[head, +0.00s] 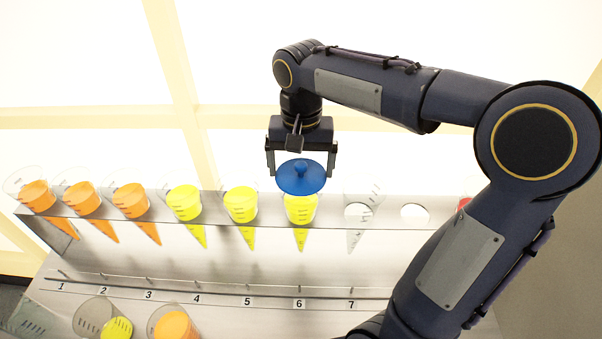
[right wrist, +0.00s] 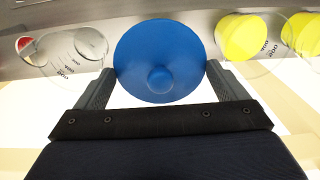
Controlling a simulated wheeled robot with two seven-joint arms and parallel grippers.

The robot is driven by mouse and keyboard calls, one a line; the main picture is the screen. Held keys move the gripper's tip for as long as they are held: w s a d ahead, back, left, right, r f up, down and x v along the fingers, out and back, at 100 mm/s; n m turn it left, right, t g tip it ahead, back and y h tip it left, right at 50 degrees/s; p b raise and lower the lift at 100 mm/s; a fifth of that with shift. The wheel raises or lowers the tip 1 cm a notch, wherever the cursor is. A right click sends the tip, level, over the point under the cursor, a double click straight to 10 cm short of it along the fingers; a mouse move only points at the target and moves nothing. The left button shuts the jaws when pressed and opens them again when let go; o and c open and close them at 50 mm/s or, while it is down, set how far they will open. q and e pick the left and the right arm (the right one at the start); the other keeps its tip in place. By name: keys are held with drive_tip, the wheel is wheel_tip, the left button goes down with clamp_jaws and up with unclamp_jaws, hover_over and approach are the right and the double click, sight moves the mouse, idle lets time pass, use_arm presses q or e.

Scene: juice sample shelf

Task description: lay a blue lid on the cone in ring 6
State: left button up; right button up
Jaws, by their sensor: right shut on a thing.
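My right gripper (head: 300,172) is shut on a blue lid (head: 298,184), a round disc with a small knob facing up. In the right wrist view the lid (right wrist: 160,45) lies between the two fingers, which meet its edges. In the head view the lid is over the yellow-filled cone (head: 300,212) in the ring above label 6, and it hides the cone's rim. I cannot tell whether lid and cone touch. My left gripper is out of view.
The shelf (head: 330,212) also holds orange-filled cones (head: 133,202) at the left, yellow-filled cones (head: 240,205) and an empty clear cone (head: 357,222) above label 7. An empty ring hole (head: 414,214) is further right.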

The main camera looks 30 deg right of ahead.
sight(301, 175)
drive_tip(key=shift+f, duration=1.6)
drive_tip(key=shift+f, duration=0.15)
drive_tip(key=o, duration=0.7)
drive_tip(key=shift+c, duration=0.2)
wheel_tip(301, 175, up, 12)
drive_tip(key=shift+r+p, duration=0.2)
drive_tip(key=shift+p, duration=0.15)
drive_tip(key=s+a+f+n+t+y, duration=0.2)
drive_tip(key=s+f, duration=0.4)
drive_tip(key=s, duration=0.2)
drive_tip(key=s+a+f+n+t+y, duration=0.1)
drive_tip(key=s+a+f+n+t, duration=0.1)
drive_tip(key=s+f, duration=0.5)
drive_tip(key=shift+s+f+n+t+y, duration=0.15)
drive_tip(key=shift+s+n+t+y, duration=0.2)
drive_tip(key=shift+s+t, duration=0.5)
